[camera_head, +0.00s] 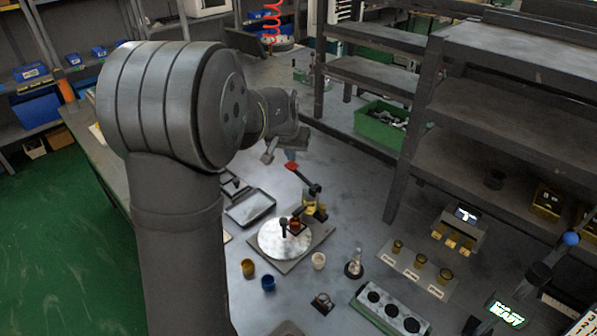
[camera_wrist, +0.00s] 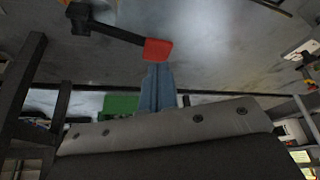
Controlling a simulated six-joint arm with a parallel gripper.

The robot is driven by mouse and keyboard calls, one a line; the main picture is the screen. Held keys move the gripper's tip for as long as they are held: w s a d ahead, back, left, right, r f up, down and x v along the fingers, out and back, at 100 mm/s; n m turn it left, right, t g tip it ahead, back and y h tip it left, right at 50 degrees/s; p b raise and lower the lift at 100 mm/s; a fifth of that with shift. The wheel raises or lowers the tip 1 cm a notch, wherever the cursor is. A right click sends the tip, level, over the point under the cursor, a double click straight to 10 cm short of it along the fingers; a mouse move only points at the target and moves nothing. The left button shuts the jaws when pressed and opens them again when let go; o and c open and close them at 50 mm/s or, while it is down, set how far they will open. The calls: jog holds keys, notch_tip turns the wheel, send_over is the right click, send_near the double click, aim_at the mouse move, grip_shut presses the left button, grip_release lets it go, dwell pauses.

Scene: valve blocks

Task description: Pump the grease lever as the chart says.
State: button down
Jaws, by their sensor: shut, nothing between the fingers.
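A black lever arm with a red end (camera_head: 292,166) rises from a yellow and black stand (camera_head: 310,203) at the middle of the bench. In the wrist view its red end (camera_wrist: 157,49) lies right at the fingertips. My gripper (camera_wrist: 157,72) is shut and empty, its blue-grey fingers together. In the head view my gripper (camera_head: 287,154) is just above the red end; whether they touch I cannot tell. Another black lever with a blue ball (camera_head: 570,238) stands at the right. A lit sign (camera_head: 507,314) near it seems to read WAIT. I cannot make out a chart.
A silver disc (camera_head: 284,238) on a grey plate lies in front of the stand. A yellow cup (camera_head: 248,267), a blue cup (camera_head: 268,283) and a white cup (camera_head: 318,260) stand near it. A grey block with black holes (camera_head: 388,307) lies in front. Dark shelves (camera_head: 480,120) rise behind at right.

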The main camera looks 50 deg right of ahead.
aim_at(291, 165)
jog(key=shift+f, duration=0.15)
jog(key=shift+f, duration=2.05)
jog(key=shift+r, duration=2.25)
notch_tip(291, 165, up, 6)
jog(key=shift+f, duration=3)
jog(key=shift+f, duration=0.15)
